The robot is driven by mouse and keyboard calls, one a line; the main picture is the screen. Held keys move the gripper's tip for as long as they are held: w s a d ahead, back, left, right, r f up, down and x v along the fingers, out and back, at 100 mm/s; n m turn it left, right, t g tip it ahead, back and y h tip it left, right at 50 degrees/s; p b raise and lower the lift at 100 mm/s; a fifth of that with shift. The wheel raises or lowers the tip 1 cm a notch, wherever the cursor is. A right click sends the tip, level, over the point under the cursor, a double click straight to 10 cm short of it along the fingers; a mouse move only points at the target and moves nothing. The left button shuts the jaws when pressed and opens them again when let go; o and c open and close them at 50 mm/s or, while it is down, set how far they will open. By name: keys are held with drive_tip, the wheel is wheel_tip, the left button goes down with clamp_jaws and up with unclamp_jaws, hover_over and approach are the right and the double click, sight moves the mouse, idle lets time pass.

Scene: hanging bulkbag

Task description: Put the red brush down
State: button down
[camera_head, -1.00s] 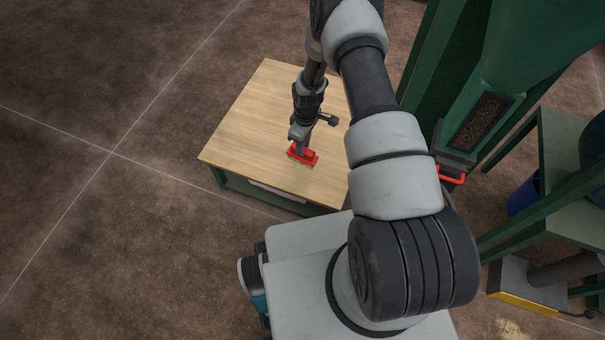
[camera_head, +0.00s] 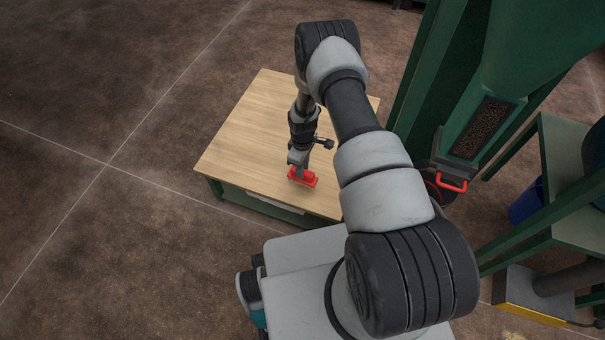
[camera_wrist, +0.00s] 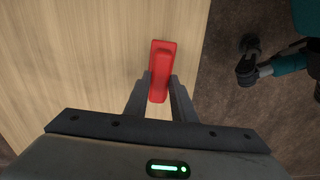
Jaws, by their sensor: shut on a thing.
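The red brush (camera_head: 303,178) is at the near part of the wooden table (camera_head: 240,140), close to its front edge. My gripper (camera_head: 299,170) points down from above and is shut on the brush. In the wrist view the red brush (camera_wrist: 161,65) sits between the two fingers of my gripper (camera_wrist: 160,92), its far part sticking out beyond them. The brush is at or very near the tabletop; I cannot tell whether its underside touches the wood.
A green steel frame (camera_head: 425,75) stands right of the table, with a red handle (camera_head: 453,185) on it. A blue bin (camera_head: 527,202) is farther right. The table's left part is bare. Brown floor (camera_head: 80,120) lies open to the left.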

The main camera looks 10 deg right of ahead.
wheel_tip(320, 180, down, 3)
drive_tip(key=shift+b, duration=0.5)
drive_tip(key=c, duration=1.5)
unclamp_jaws()
